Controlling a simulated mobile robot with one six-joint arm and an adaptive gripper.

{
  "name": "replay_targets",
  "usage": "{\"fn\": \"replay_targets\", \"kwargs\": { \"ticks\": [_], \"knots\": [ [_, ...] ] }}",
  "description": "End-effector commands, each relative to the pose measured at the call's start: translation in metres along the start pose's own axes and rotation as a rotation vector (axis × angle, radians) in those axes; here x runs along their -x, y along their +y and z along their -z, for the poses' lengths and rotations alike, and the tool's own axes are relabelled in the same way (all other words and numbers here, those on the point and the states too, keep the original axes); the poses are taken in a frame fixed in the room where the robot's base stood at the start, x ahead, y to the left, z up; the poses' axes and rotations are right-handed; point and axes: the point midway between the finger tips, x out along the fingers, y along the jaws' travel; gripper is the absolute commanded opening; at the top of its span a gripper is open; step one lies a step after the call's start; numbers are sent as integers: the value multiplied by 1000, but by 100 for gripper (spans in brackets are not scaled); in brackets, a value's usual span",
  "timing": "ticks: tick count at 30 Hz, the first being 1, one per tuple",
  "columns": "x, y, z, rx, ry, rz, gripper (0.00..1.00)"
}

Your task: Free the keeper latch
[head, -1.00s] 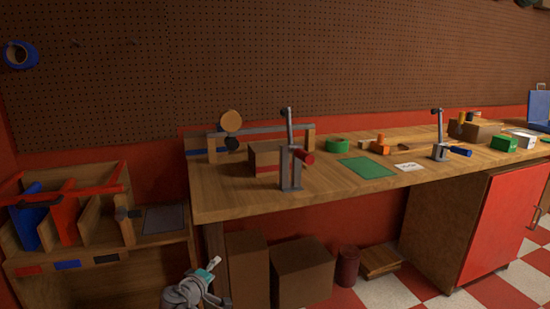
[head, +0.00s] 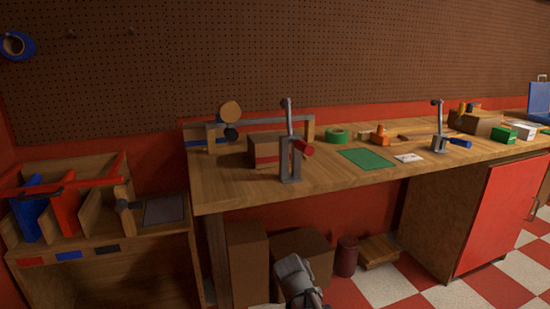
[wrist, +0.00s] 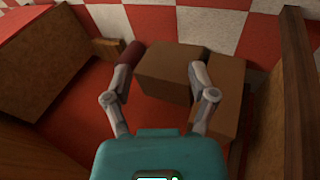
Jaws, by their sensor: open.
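My gripper (wrist: 165,72) is open and empty in the wrist view, pointing down towards the floor in front of the bench. In the head view only a grey part of my arm shows at the bottom, and the fingers are out of sight. I cannot tell for certain which part is the keeper latch. The red bar crosses in front of a blue panel (head: 27,222) and a red panel (head: 66,217). My gripper is well apart from the rack.
The workbench (head: 330,180) carries a grey upright clamp with a red handle (head: 304,149), a green mat (head: 367,159) and a second clamp with a blue handle (head: 460,142). Brown boxes (head: 300,255) and a dark red cylinder (head: 347,257) stand under it. Checkered floor is clear at right.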

Motion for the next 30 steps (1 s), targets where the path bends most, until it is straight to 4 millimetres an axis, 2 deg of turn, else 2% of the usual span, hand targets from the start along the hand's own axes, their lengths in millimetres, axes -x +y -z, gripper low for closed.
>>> {"fn": "replay_targets", "kwargs": {
  "ticks": [1,6,15,21,30],
  "knots": [
    [-5,8,-11,-29,-29,33,73],
    [-16,22,-40,-109,-116,157,73],
    [-22,36,-72,-206,-206,320,73],
    [-21,41,-87,-251,-241,401,73],
    [11,55,-79,-248,-240,401,73]
  ]
}}
